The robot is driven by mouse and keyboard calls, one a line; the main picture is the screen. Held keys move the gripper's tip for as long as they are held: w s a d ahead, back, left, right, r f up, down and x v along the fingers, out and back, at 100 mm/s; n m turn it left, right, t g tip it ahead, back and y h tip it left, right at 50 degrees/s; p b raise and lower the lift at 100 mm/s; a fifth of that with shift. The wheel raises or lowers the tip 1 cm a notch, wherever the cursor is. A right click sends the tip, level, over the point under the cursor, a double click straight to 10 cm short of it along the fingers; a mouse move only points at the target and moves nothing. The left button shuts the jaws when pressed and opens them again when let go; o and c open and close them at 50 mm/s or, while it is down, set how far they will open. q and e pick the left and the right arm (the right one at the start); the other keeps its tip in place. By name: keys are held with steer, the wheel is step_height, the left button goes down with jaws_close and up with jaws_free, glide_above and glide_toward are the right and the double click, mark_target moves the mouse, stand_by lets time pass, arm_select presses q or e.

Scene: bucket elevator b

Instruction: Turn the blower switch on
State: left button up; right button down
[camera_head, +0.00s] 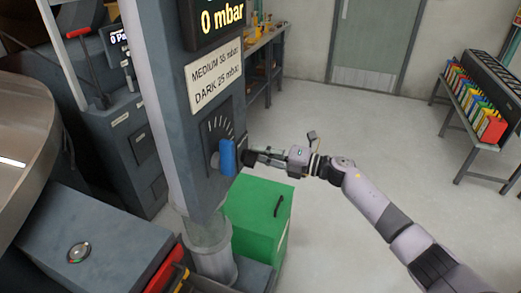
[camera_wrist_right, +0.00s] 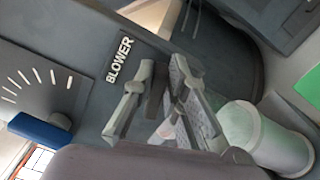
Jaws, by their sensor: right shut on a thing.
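The column's dark panel carries a BLOWER label (camera_wrist_right: 119,59) in the right wrist view. Just beside it, a small dark grey lever, the blower switch (camera_wrist_right: 156,96), stands between the fingers of my right gripper (camera_wrist_right: 160,85). The gripper is shut on it; the fingers partly hide it, so its position cannot be told. In the head view my right gripper (camera_head: 256,156) reaches from the right to the column's lower side, behind the blue dial handle (camera_head: 228,158), and the switch is hidden there. My left gripper is not in view.
The blue dial handle (camera_wrist_right: 42,131) is close to the gripper. The display (camera_head: 222,18) reads 0 mbar above a MEDIUM/DARK sign (camera_head: 215,75). A green box (camera_head: 258,215) stands below the gripper. A rack of colourful items (camera_head: 475,100) is far right. Floor between is clear.

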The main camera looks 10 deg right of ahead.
steer(key=shift+d+f+m+p, duration=0.1)
steer(key=shift+f+m+p, duration=0.1)
steer(key=shift+m, duration=0.6)
steer(key=shift+f+m+p, duration=0.15)
steer(key=shift+m+p, duration=0.05)
steer(key=shift+m, duration=0.6)
steer(key=c, duration=1.6)
jaws_free()
steer(key=v, duration=1.2)
steer(key=shift+f, duration=0.1)
